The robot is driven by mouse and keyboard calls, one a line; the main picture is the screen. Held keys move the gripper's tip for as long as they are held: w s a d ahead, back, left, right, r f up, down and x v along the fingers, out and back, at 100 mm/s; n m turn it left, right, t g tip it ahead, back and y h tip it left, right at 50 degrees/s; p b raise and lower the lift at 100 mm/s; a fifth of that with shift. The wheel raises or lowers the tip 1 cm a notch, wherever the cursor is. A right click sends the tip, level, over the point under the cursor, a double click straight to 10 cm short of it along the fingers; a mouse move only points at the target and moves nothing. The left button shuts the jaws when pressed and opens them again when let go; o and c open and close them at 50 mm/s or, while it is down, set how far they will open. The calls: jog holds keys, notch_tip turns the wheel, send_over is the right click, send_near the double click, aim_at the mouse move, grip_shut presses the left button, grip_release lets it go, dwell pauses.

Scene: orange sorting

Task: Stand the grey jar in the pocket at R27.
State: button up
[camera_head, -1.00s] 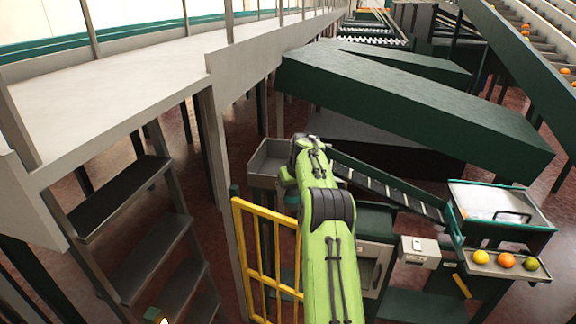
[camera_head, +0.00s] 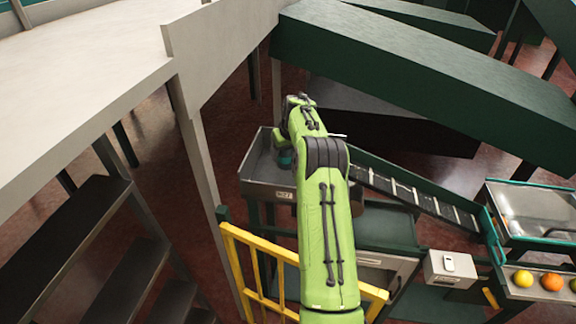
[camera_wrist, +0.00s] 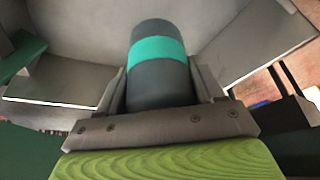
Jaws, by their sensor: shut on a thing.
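The grey jar (camera_wrist: 158,92) has a teal band and stands out from between the jaws in the wrist view. My gripper (camera_wrist: 161,78) is shut on it, with one finger on each side. In the head view my gripper (camera_head: 284,146) is over the right part of a grey tray (camera_head: 256,172) labelled R27 (camera_head: 284,194). A bit of the jar's teal band (camera_head: 285,158) shows below the wrist. The tray's pale inside fills much of the wrist view behind the jar. I cannot tell whether the jar touches the tray floor.
A yellow railing (camera_head: 243,262) stands in front of the tray. A sloping conveyor (camera_head: 405,192) runs off to the right, toward several fruits on a small tray (camera_head: 540,290). A large dark green beam (camera_head: 420,90) crosses behind. A pale platform with steps (camera_head: 85,215) is at the left.

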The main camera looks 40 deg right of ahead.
aim_at(285, 165)
notch_tip(285, 165, down, 6)
jog(key=shift+w+f, duration=0.1)
jog(key=o, duration=1.3)
jog(key=shift+f, duration=0.1)
jog(key=shift+c, duration=0.2)
